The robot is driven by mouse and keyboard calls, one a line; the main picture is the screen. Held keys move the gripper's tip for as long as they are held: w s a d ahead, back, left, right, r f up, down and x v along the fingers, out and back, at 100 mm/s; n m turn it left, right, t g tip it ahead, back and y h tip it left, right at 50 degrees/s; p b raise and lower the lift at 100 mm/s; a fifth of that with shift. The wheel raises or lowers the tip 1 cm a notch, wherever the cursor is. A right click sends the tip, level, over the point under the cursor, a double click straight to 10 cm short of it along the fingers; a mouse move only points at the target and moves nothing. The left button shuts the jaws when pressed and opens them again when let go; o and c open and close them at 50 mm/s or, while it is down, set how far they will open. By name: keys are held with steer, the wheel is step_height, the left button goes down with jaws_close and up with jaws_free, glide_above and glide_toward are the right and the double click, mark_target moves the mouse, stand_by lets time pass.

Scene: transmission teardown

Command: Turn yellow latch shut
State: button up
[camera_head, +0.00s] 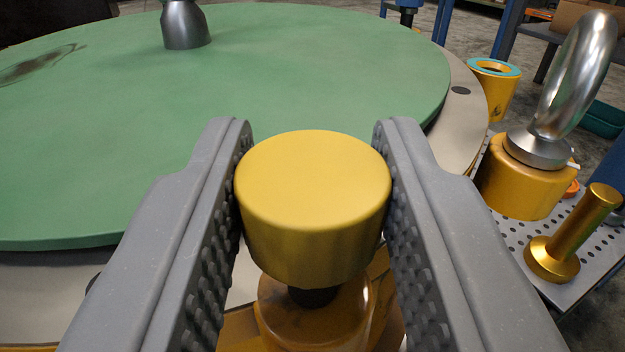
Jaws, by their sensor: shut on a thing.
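The yellow latch knob (313,200) is a short round cylinder in the middle of the head view. It sits on a dark stem above an orange-brown base (315,315). My gripper (313,180) is shut on the knob, with one grey studded finger against its left side and one against its right. The lower part of the base is partly hidden by the fingers and the bottom picture edge. Which way the latch is turned cannot be told from this view.
A large green disc (300,70) with a grey post (186,25) lies beyond the knob. At right, a perforated grey tray (590,240) holds a yellow block with a metal ring (575,80) and a golden flanged pin (575,232). A yellow cylinder with a teal rim (495,85) stands behind.

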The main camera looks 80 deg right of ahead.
steer(key=shift+s+d+r+n+t+p, duration=0.2)
steer(key=shift+d+n+t+p, duration=0.3)
steer(key=shift+t+p, duration=0.4)
steer(key=n+t+y+p, duration=0.1)
steer(key=n+t+p, duration=0.2)
steer(key=t+p, duration=0.1)
steer(key=shift+s+r+y+p, duration=0.1)
steer(key=shift+y+p, duration=0.3)
steer(key=shift+p, duration=0.4)
steer(key=n+t+y+p, duration=0.4)
steer(key=t+p, duration=0.1)
steer(key=p, duration=0.2)
steer(key=shift+d+n+t, duration=0.1)
steer(key=shift+n+t, duration=0.3)
steer(key=n+t+y+p, duration=0.2)
steer(key=y+p, duration=0.1)
steer(key=shift+f, duration=0.2)
steer(key=shift+f+n+t+y+p, duration=0.1)
steer(key=shift+n+t+y+p, duration=0.35)
steer(key=shift+n+y, duration=0.6)
steer(key=shift+n+t+y+p, duration=0.45)
steer(key=shift+n+y, duration=0.1)
steer(key=shift+y, duration=0.9)
steer(key=shift+w+n+y, duration=0.2)
steer(key=shift+n+y, duration=0.7)
steer(key=shift+y, duration=0.5)
steer(key=shift+n+y, duration=0.4)
steer(key=o, duration=0.9)
steer(key=shift+a, duration=0.2)
steer(key=shift+o, duration=0.2)
